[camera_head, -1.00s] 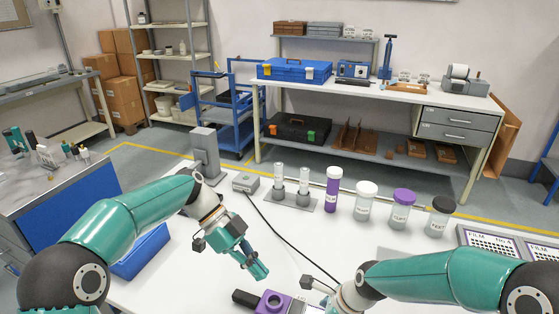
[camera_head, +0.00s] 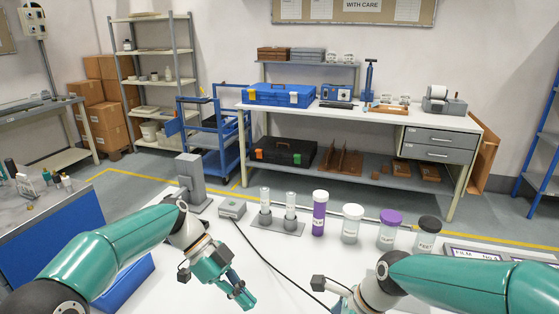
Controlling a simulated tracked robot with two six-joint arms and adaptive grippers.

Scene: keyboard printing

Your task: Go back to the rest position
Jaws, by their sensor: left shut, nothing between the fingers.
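My left gripper (camera_head: 241,295) is above the white table (camera_head: 283,255), with its fingers together and pointing down to the right. Nothing shows between them. My right arm comes in from the right. Its wrist shows at the lower edge, but its gripper fingers are out of frame.
At the table's back edge stand a grey post device (camera_head: 191,180), a small grey box (camera_head: 232,208) with a black cable, and a holder with two clear tubes (camera_head: 278,222). A purple tube (camera_head: 319,213) and several capped jars, including a white-capped one (camera_head: 352,222), stand right of it. A blue bin (camera_head: 122,285) is partly behind my left arm.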

